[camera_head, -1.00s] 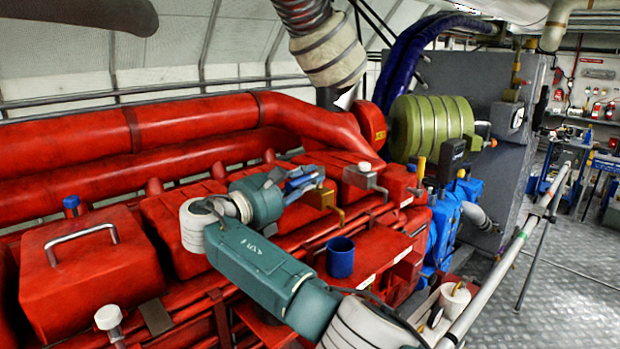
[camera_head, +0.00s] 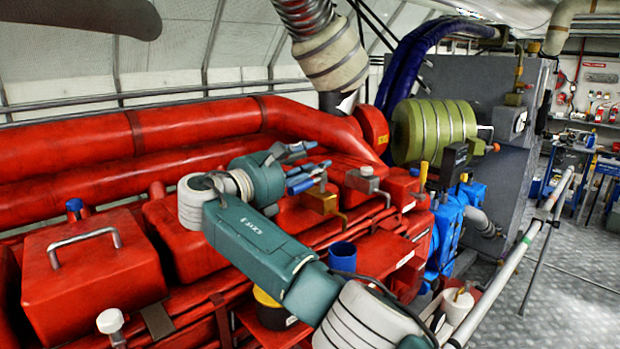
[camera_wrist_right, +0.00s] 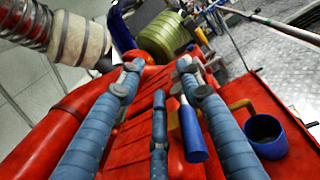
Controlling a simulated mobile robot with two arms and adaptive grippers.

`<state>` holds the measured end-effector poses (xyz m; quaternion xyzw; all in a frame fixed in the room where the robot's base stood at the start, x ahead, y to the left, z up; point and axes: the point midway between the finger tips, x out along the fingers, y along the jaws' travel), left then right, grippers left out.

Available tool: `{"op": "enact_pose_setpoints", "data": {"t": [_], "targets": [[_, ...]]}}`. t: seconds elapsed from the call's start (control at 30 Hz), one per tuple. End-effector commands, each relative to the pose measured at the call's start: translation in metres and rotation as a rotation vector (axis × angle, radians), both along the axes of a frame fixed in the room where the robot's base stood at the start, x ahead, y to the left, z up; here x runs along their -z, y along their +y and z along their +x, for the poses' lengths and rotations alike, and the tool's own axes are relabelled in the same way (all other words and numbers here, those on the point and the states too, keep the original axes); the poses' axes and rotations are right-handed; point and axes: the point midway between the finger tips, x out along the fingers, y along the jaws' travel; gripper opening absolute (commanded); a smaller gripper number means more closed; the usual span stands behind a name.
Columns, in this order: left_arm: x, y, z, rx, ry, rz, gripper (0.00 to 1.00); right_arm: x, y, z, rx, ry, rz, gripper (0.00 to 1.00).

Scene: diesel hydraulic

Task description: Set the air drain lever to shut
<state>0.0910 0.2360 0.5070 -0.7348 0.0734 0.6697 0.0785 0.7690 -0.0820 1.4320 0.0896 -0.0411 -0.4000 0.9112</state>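My right gripper (camera_head: 312,162) hangs over the red engine, just above and behind a brass block (camera_head: 322,201) with a bent brass handle. In the right wrist view, the two blue-wrapped fingers of the right gripper (camera_wrist_right: 158,66) are spread apart with a gap between their tips. A blue cylindrical handle on a grey stem (camera_wrist_right: 193,138) shows between the fingers, nearer the right one. It may be the air drain lever; I cannot tell for certain, nor whether a finger touches it. The brass handle (camera_wrist_right: 241,104) shows beyond the right finger.
A grey block with a bent handle (camera_head: 367,181) sits right of the brass block. A blue cup (camera_head: 342,257) stands on the red ledge. A green ribbed cylinder (camera_head: 433,130) is farther back. A metal rail (camera_head: 510,262) runs along the right.

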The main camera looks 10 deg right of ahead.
Motion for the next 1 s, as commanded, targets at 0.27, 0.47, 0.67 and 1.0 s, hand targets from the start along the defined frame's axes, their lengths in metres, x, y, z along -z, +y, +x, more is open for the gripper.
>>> {"op": "enact_pose_setpoints", "data": {"t": [0.27, 0.47, 0.67, 1.0], "targets": [[0.000, -0.001, -0.001, 0.000, 0.001, -0.001, 0.68, -0.044, 0.001, 0.000, -0.001, -0.002, 0.001, 0.36], [0.000, -0.001, -0.001, 0.000, 0.001, -0.001, 0.68, -0.052, 0.001, 0.000, -0.001, 0.000, 0.000, 0.36], [0.000, -0.001, -0.001, 0.000, 0.001, -0.001, 0.68, -0.052, 0.001, 0.000, -0.002, 0.000, 0.000, 0.32], [0.032, -0.002, 0.000, 0.000, 0.001, -0.002, 0.68, -0.110, -0.018, 0.060, -0.273, -0.246, -0.103, 0.00]]}}
